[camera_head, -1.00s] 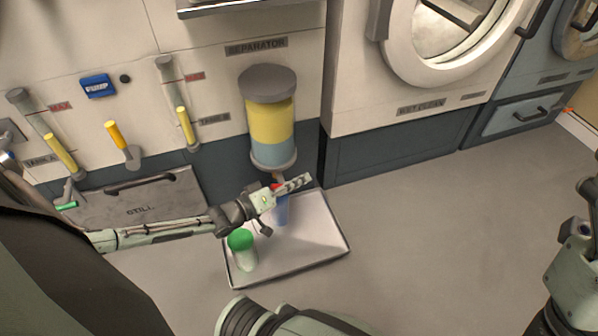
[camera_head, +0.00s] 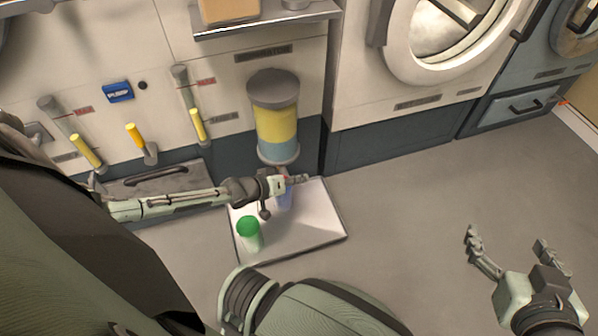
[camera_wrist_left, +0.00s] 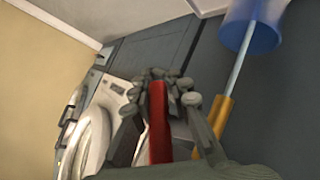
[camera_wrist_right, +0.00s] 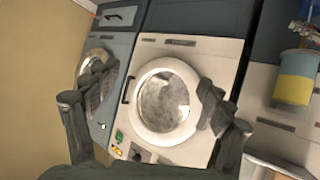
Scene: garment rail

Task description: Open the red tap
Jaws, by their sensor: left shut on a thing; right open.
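The separator (camera_head: 277,128) is a clear cylinder with a yellow layer over a blue one, on the wall above a tray. My left gripper (camera_head: 294,181) is at its underside and is shut on the red tap (camera_wrist_left: 158,125), which shows between the fingers in the left wrist view. Beside the tap is an orange-brown spout (camera_wrist_left: 221,116). A thin pale-blue stream (camera_wrist_left: 242,58) runs between the spout and a blue cup (camera_wrist_left: 251,32). The cup (camera_head: 285,200) is partly hidden behind my gripper in the head view. My right gripper (camera_head: 507,241) is open and empty over the floor.
The grey tray (camera_head: 318,228) on the floor also holds a green-topped white container (camera_head: 249,233). A shelf (camera_head: 262,25) juts out above the separator. A washing machine (camera_wrist_right: 165,98) stands to the right. The floor right of the tray is clear.

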